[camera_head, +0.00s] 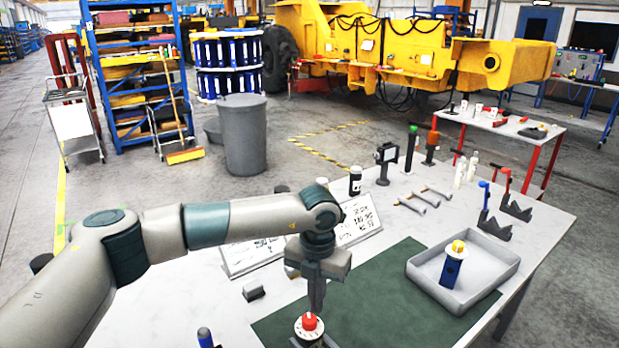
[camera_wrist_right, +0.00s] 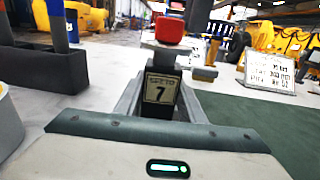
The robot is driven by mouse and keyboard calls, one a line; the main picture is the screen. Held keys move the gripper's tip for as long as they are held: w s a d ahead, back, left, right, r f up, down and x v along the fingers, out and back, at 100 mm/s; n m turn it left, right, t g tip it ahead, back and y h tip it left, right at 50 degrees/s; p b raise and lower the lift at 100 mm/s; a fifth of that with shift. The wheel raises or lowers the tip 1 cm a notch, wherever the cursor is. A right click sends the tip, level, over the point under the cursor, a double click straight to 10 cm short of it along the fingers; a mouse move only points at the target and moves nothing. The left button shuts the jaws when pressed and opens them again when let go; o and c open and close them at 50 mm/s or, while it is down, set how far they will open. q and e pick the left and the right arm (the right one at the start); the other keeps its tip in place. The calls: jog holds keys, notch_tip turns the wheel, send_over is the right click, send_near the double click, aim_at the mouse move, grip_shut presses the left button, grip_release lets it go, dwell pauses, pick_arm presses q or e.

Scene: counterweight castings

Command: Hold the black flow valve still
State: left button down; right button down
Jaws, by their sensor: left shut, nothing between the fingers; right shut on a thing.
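The black flow valve (camera_wrist_right: 160,98) stands between the fingers of my right gripper (camera_wrist_right: 158,110) in the right wrist view. It has a black body, a pale label with a 7 and a red knob (camera_wrist_right: 172,29) on top. In the head view its red knob (camera_head: 309,322) shows at the bottom edge; most of the body is hidden or cut off. My right gripper (camera_head: 312,341) is shut on it, only partly in view there. My left gripper (camera_head: 317,306) is shut and empty, pointing down with its tips close above the knob. I cannot tell whether they touch it.
A grey tray (camera_head: 424,283) on the right holds a blue valve (camera_head: 451,273) with a yellow knob. A green mat (camera_head: 385,300) lies beside it. White signs (camera_head: 357,218), bottles and tools stand farther back. A dark rack (camera_wrist_right: 70,75) stands left in the wrist view.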

pick_arm(q)
jog(key=shift+r, duration=0.1)
notch_tip(320, 180, up, 6)
jog(key=shift+f, duration=0.1)
dwell(0.7)
pick_arm(e)
jog(key=c, duration=1.1)
grip_release()
pick_arm(q)
jog(key=shift+w, duration=0.1)
pick_arm(e)
jog(key=v, duration=1.2)
